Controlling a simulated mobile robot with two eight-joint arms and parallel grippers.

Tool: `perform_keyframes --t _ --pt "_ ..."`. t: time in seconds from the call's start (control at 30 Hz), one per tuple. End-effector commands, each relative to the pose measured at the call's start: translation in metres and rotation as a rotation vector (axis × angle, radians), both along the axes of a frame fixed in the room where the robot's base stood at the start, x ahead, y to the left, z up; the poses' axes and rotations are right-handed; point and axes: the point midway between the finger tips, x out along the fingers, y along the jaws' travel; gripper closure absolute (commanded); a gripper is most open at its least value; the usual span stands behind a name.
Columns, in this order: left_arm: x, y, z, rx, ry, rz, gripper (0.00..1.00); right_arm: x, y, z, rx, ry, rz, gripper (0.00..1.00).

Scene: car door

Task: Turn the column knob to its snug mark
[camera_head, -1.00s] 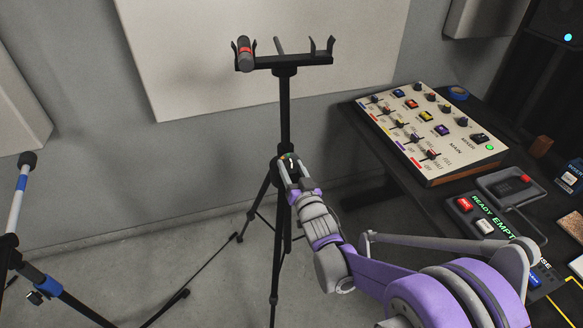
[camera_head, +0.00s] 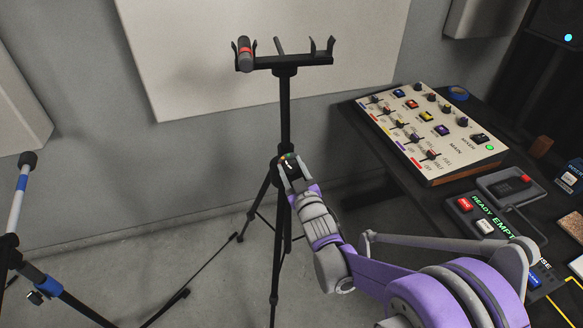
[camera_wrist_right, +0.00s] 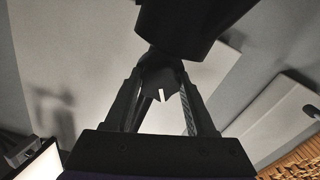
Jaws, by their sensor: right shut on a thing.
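The column knob (camera_wrist_right: 162,78) is dark, with a white pointer line, and sits between the two fingers of my right gripper (camera_head: 288,165) in the wrist view. That gripper is shut on it at the mid-height collar of a black tripod stand (camera_head: 285,115). In the head view my fingers mostly hide the knob. Small coloured marks, green and orange among them, show just above the fingertips, but I cannot tell which mark the pointer faces. My left gripper is out of view.
A microphone (camera_head: 244,54) rests in the left cradle of the stand's crossbar (camera_head: 290,61). A mixer (camera_head: 430,135) and a button panel (camera_head: 490,217) sit on the dark desk at right. Another stand (camera_head: 15,215) is at far left. Tripod legs spread over the floor.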

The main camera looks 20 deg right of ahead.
Motion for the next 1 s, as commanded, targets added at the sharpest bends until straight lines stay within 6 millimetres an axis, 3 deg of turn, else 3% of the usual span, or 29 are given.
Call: perform_keyframes --t 0.3,0.8,0.83,1.0 --pt "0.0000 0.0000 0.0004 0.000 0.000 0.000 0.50 -0.0002 0.0002 -0.0002 -0.117 -0.004 0.000 1.00" --pt "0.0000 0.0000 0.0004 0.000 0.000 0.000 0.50 -0.0002 0.0002 -0.0003 -0.136 -0.005 0.000 1.00" --pt "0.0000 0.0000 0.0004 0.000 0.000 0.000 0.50 -0.0002 0.0002 -0.0003 -0.136 -0.005 0.000 0.41" --pt "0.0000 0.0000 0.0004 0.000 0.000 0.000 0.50 -0.0001 0.0003 -0.0002 -0.135 -0.005 0.000 0.14"
